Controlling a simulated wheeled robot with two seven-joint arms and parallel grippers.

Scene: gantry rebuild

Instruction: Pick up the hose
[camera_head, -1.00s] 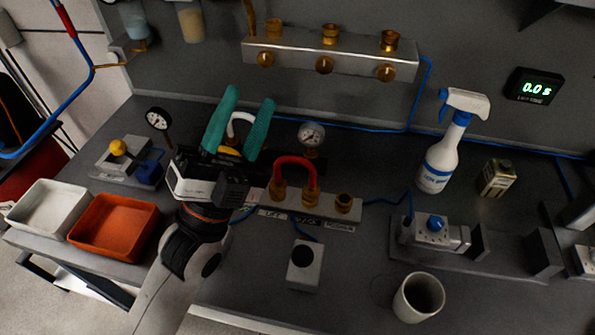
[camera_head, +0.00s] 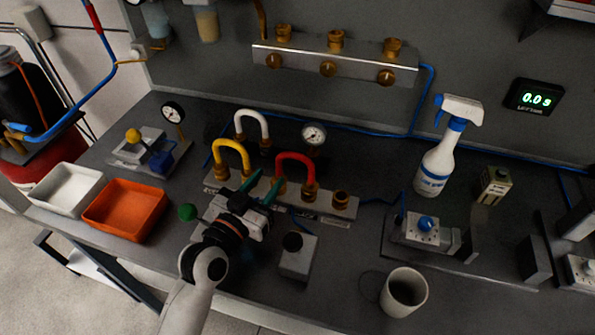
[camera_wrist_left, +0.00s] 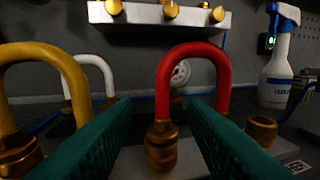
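Three U-shaped hoses stand upright on brass fittings: a red hose (camera_head: 296,160), a yellow hose (camera_head: 231,150) and a white hose (camera_head: 252,118) behind. My left gripper (camera_head: 261,189) has green fingers and is open, low in front of the fitting block (camera_head: 330,203), between the yellow and red hoses. In the left wrist view the red hose (camera_wrist_left: 192,52) rises ahead of the gap between the fingers (camera_wrist_left: 160,145), its near fitting in line with the gap. The yellow hose (camera_wrist_left: 40,55) is at the left. Nothing is held. My right gripper is out of view.
An orange tray (camera_head: 125,212) and a white tray (camera_head: 68,190) lie at the left. A gauge (camera_head: 314,135) stands behind the red hose. A small box (camera_head: 297,258) and a white cup (camera_head: 404,293) are in front, a spray bottle (camera_head: 440,155) right.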

